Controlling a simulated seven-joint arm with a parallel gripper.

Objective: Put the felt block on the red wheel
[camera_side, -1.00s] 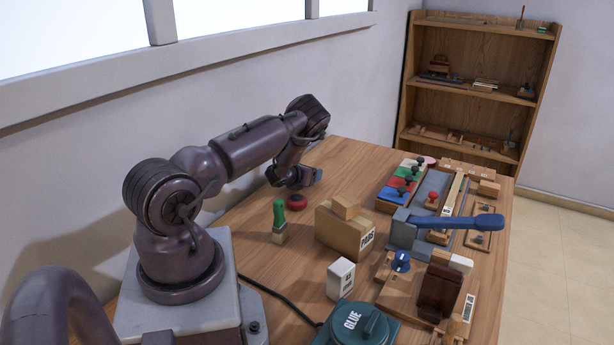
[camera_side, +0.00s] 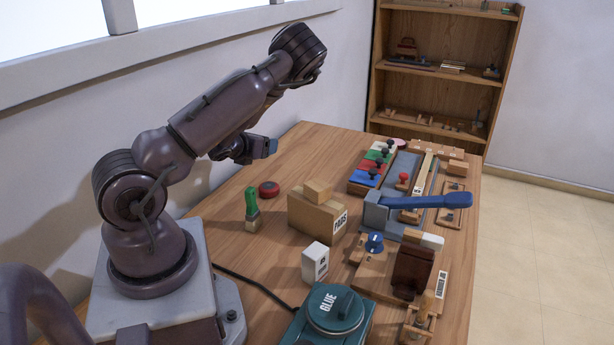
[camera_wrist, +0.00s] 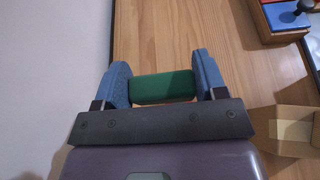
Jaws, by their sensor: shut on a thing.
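A green block (camera_wrist: 163,87), which looks like the felt block, is held between the two blue fingers of my gripper (camera_wrist: 163,86) in the wrist view. In the side view my gripper (camera_side: 262,148) is raised above the table's far left part, and its fingers hide the block.
A green-handled brush (camera_side: 251,208) stands near the red wheel. A tan box marked PADS (camera_side: 318,217) with a block on top is to the right. Coloured trays (camera_side: 372,170), a blue-handled lever (camera_side: 430,201) and a teal glue pot (camera_side: 333,310) stand farther right and in front.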

